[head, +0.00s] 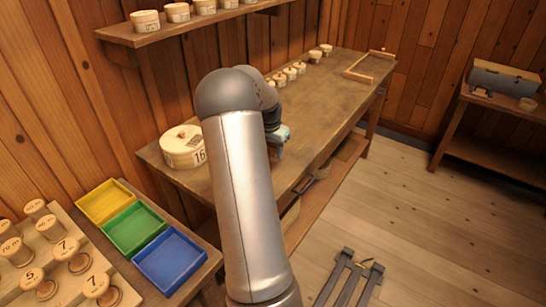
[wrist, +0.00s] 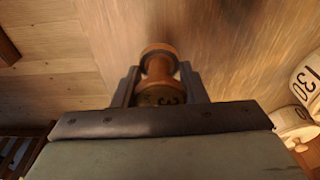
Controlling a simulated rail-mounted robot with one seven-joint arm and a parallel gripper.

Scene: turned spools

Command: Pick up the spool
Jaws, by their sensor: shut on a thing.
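In the wrist view a turned wooden spool (wrist: 158,68) sits between the two fingers of my gripper (wrist: 158,84). It has a round orange-brown flange, a narrower waist and a dark mark on its near end that I cannot read fully. My gripper is shut on it. The tabletop shows behind the spool; I cannot tell whether the spool touches it. In the head view my arm hides the spool, and only part of my gripper (head: 279,138) shows over the workbench (head: 325,110).
A round box marked 16 (head: 183,147) stands on the bench's near left end. Small lidded boxes line its back edge. Yellow (head: 105,202), green (head: 134,230) and blue (head: 171,261) trays lie at left beside a board of numbered spools (head: 60,275). The bench's middle is clear.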

